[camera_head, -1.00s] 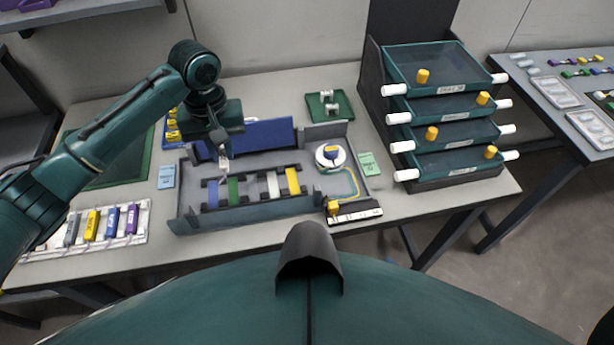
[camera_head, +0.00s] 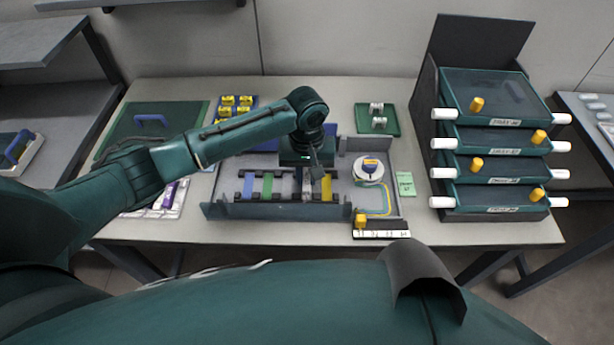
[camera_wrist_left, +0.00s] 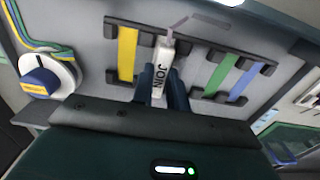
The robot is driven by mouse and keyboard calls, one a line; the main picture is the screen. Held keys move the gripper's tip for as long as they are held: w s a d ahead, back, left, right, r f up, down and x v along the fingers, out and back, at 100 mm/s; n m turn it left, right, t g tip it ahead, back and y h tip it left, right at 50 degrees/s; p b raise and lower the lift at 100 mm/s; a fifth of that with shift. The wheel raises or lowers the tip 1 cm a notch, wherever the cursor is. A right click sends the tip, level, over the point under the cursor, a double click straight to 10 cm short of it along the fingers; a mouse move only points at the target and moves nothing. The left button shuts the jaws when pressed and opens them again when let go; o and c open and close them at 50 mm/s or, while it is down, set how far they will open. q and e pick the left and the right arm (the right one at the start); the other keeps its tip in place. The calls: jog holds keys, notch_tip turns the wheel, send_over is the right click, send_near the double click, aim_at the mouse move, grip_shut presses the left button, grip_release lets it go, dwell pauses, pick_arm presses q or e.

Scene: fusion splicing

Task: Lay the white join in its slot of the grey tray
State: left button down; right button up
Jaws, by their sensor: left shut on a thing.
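The white join (camera_wrist_left: 161,68), marked JOIN, is between the fingers of my left gripper (camera_wrist_left: 159,86) in the left wrist view. My left gripper (camera_head: 311,180) is shut on it over the grey tray (camera_head: 262,211), in the gap between the green strip (camera_head: 267,186) and the yellow strip (camera_head: 326,187). A blue strip (camera_head: 248,186) lies left of the green one. In the head view the gripper hides most of the join and its slot. I cannot tell whether the join touches the tray. My right gripper is not in view.
A white spool (camera_head: 367,171) with a blue and yellow top sits in the tray's right part. A green tray (camera_head: 391,123) with white pieces stands behind. A drawer rack (camera_head: 497,140) stands at the right. A black-and-white strip (camera_head: 381,234) lies at the tray's front right.

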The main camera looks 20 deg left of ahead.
aim_at(307, 179)
pick_arm(q)
jog(key=shift+f, duration=0.65)
jog(key=c, duration=1.4)
grip_release()
jog(key=shift+f, duration=0.1)
notch_tip(307, 179, up, 12)
jog(key=shift+r, duration=0.2)
